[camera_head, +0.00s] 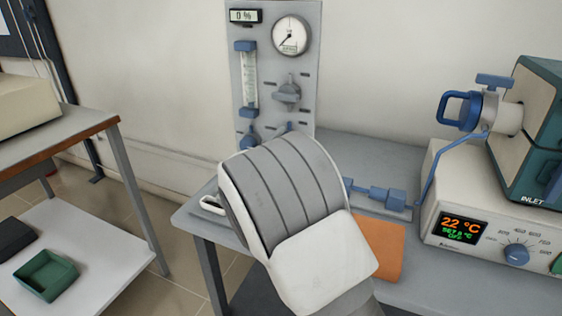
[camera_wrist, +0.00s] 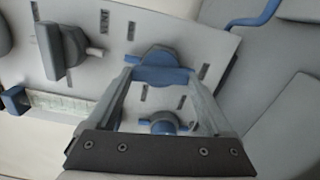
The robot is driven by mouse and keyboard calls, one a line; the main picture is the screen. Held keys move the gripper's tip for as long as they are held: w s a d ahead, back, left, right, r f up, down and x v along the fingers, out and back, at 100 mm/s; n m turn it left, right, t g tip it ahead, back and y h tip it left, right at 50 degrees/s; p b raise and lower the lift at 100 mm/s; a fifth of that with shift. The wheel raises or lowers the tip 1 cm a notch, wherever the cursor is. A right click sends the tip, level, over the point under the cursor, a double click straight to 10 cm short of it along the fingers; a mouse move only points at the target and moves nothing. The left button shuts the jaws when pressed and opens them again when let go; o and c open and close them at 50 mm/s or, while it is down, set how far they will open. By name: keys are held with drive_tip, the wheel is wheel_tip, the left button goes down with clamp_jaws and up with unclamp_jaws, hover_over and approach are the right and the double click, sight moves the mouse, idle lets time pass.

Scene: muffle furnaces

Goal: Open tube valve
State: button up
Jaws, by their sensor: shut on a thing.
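A grey upright panel (camera_head: 310,20) carries several valves. In the wrist view, my gripper (camera_wrist: 162,75) has its two fingers on either side of a blue valve handle (camera_wrist: 163,72) and is shut on it. A second blue valve (camera_wrist: 164,124) shows between the fingers, nearer the gripper's base and apart from the fingertips. In the head view, my arm hides the gripper and most of the held handle; the left blue valve (camera_head: 249,138) partly shows beside the arm. A grey knob (camera_head: 288,95) sits above, and also appears in the wrist view (camera_wrist: 66,50).
The panel also has a flow tube (camera_head: 249,80), a round gauge (camera_head: 291,36) and a display reading 0 %. At right is a furnace (camera_head: 520,170) with a blue-handled inlet valve (camera_head: 465,108) and blue tubing. An orange mat (camera_head: 388,250) lies on the bench.

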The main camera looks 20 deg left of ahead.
drive_tip(key=shift+f+m+b, duration=0.15)
drive_tip(key=shift+m+b, duration=0.55)
drive_tip(key=shift+b, duration=0.4)
drive_tip(key=o, duration=1.1)
drive_tip(key=shift+r, duration=0.2)
drive_tip(key=shift+o, duration=0.2)
drive_tip(key=shift+s, duration=0.15)
drive_tip(key=s+a+p, duration=0.1)
drive_tip(key=s+p, duration=0.2)
drive_tip(key=s, duration=1.4)
drive_tip(key=shift+s+a, duration=0.15)
drive_tip(key=shift+a, duration=0.05)
